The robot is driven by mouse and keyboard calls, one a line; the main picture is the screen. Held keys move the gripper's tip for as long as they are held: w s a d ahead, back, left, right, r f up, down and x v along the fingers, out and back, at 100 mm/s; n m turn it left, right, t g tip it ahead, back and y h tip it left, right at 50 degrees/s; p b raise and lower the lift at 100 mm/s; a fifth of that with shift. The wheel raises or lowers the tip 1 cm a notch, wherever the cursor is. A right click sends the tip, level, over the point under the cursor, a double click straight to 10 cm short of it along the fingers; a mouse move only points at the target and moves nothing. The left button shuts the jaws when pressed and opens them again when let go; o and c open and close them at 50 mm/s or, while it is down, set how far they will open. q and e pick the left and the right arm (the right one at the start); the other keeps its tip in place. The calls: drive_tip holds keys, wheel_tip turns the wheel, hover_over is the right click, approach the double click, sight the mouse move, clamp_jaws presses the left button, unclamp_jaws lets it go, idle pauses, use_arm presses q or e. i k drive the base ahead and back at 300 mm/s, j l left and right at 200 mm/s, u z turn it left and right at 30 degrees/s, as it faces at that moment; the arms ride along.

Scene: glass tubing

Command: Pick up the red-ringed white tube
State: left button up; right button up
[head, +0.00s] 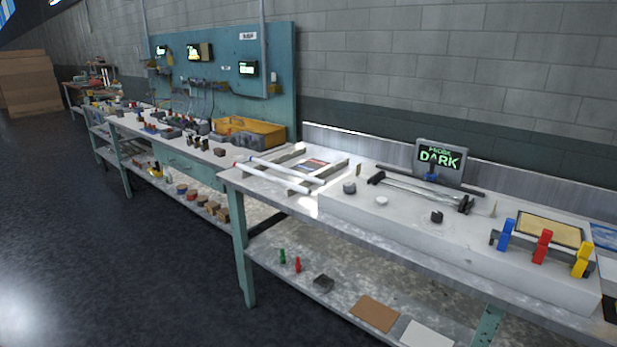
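Two white tubes lie side by side on a rack at the left end of the near bench. The farther tube (287,169) and the nearer tube (272,178) both slant from upper left to lower right. Small red and blue marks show near their left ends. Neither of my grippers is in view, and nothing is seen touching the tubes.
The near bench (345,225) also carries a sign reading DARK (440,159), a clear-rod fixture (420,190), and blue (506,235), red (542,246) and yellow (582,260) upright pieces. A second bench with a yellow tray (262,130) stands beyond. Dark floor (120,260) lies open at left.

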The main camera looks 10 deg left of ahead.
sight(302, 190)
drive_tip(key=i+j+z, duration=0.2)
drive_tip(key=z, duration=0.15)
drive_tip(key=i+j+z, duration=0.1)
drive_tip(key=j+z, duration=0.15)
drive_tip(key=z, duration=0.15)
drive_tip(key=i+j+z, duration=0.15)
drive_tip(key=j+z, duration=0.2)
